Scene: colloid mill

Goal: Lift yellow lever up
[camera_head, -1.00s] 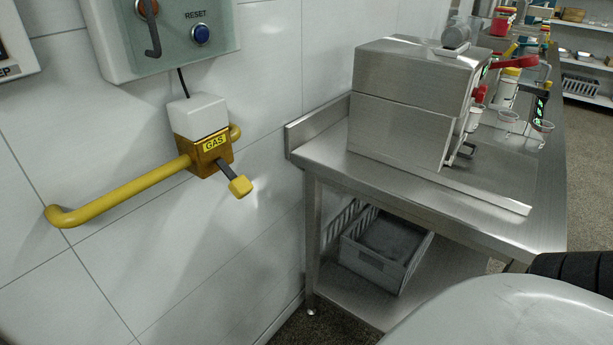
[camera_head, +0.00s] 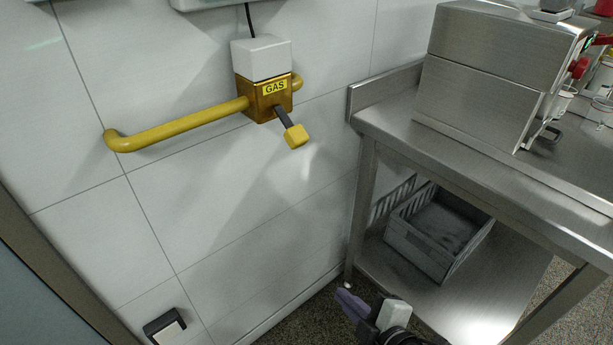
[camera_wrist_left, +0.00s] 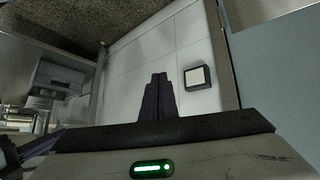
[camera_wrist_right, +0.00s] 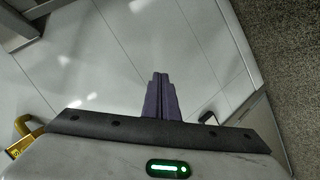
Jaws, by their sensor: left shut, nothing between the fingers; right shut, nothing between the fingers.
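The yellow lever (camera_head: 296,136) is a yellow block on a short dark stem. It slants down and right from the yellow GAS valve box (camera_head: 265,97) on the tiled wall. My right gripper (camera_head: 344,299) is low in the head view, well below and a little right of the lever, apart from it. Its purple fingers are shut and empty, also in the right wrist view (camera_wrist_right: 160,90). Part of the yellow valve fitting (camera_wrist_right: 22,140) shows there at the left edge. My left gripper (camera_wrist_left: 158,92) shows only in the left wrist view, shut and empty, facing the wall.
A yellow pipe (camera_head: 180,127) runs left from the valve, with a white box (camera_head: 262,58) above it. A steel table (camera_head: 470,155) with a steel machine (camera_head: 490,75) stands right. A grey crate (camera_head: 437,232) sits on its lower shelf. A wall switch (camera_head: 166,328) is low left.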

